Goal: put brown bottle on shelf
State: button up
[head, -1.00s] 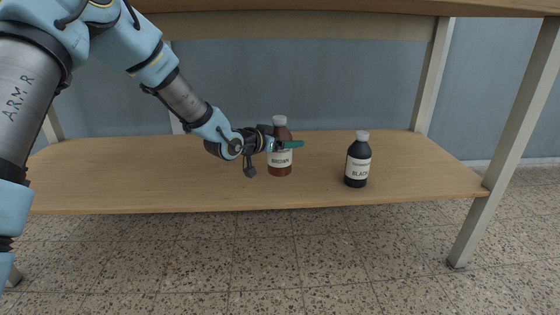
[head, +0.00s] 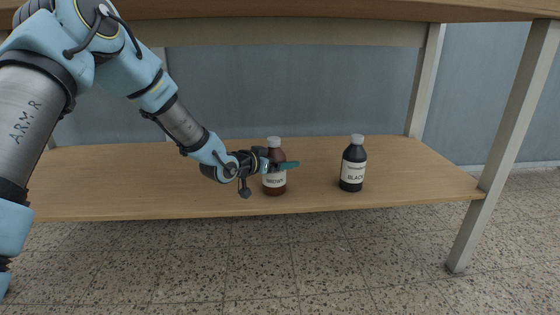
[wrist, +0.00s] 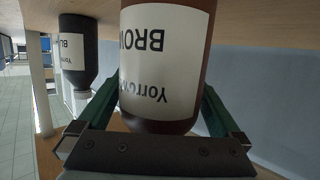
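The brown bottle (head: 274,182), with a white cap and a label reading BROWN, is upright over the lower wooden shelf (head: 120,185), near its front edge. Its base looks at or very close to the shelf surface; I cannot tell if it touches. My gripper (head: 280,166) is at its upper body, coming from the left. In the wrist view the brown bottle (wrist: 165,60) appears upside down between the two teal fingers (wrist: 160,100), which lie close along both its sides and look shut on it. The bottle's base is outside that view.
A black bottle (head: 352,172) with a white cap stands to the right on the same shelf, a short gap away. It also shows in the wrist view (wrist: 78,45). The upper board (head: 300,12) spans above. A shelf leg (head: 500,150) is at right. The shelf's left side is clear.

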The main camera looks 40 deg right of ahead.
jog(key=shift+a+r, duration=0.1)
jog(key=shift+r, duration=0.05)
jog(key=p+v, duration=0.3)
jog(key=v, duration=0.9)
jog(key=shift+p, duration=0.4)
jog(key=shift+w, duration=0.1)
